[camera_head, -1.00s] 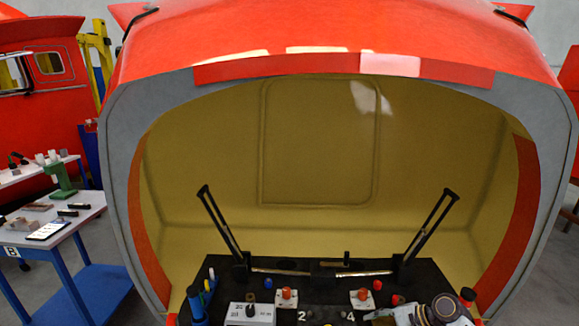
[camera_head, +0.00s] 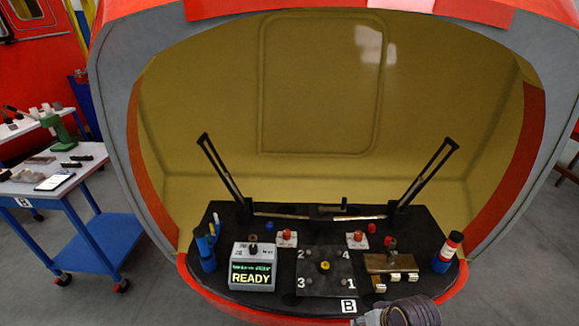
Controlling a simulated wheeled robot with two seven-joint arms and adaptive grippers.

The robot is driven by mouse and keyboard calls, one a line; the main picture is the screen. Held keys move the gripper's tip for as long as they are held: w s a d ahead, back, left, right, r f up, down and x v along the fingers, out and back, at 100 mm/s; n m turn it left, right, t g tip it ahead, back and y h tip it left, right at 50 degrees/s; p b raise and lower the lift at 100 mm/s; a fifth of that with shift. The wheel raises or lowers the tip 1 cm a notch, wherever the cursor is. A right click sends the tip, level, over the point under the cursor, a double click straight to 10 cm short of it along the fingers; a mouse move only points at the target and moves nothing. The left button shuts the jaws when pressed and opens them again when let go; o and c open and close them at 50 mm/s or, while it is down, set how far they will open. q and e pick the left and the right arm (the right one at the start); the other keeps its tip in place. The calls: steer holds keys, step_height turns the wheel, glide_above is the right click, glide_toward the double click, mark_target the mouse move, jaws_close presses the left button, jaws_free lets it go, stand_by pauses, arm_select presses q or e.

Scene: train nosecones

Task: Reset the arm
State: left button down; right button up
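Part of one of my arms (camera_head: 405,313) shows at the bottom edge, right of centre, just below the front edge of the black work surface. No gripper fingers show, so both of my grippers are out of view. Behind the arm, on the black work surface (camera_head: 300,215) inside the red nosecone, stands a grey box (camera_head: 252,268) with a lit screen reading READY. Right of it lies a dark plate (camera_head: 327,272) with numbered corners 1 to 4 and a yellow-topped knob in its middle.
A brass-coloured block (camera_head: 390,263) with small cylinders is at the right of the surface. A red-and-white-topped bottle (camera_head: 447,253) stands at the right edge, blue containers (camera_head: 205,248) at the left. Two black posts (camera_head: 425,180) rise behind. A blue-framed cart (camera_head: 60,205) stands at left.

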steer(key=shift+s+d+r+n+h, duration=0.55)
steer(key=shift+s+r+n+h, duration=0.45)
steer(key=shift+s+r, duration=1)
step_height(320, 180, down, 36)
steer(key=s+d+r+b, duration=0.1)
steer(key=s+d+b, duration=0.1)
steer(key=d+b, duration=0.1)
arm_select(q)
steer(key=w+a+f+b, duration=0.2)
steer(key=a+f, duration=0.2)
steer(key=a, duration=0.1)
steer(key=shift+f+y, duration=0.3)
steer(key=shift+f, duration=0.05)
arm_select(e)
steer(key=s+d+f, duration=0.3)
steer(key=s+f, duration=0.7)
steer(key=f, duration=0.1)
steer(key=s+d+f+g, duration=0.1)
steer(key=s+d+f, duration=0.3)
steer(key=s+f, duration=0.6)
steer(key=shift+s+d+f+n+g+h, duration=0.3)
steer(key=shift+f+n+h, duration=0.1)
steer(key=shift+f, duration=0.45)
arm_select(q)
steer(key=shift+w, duration=0.1)
arm_select(e)
steer(key=shift+a, duration=0.1)
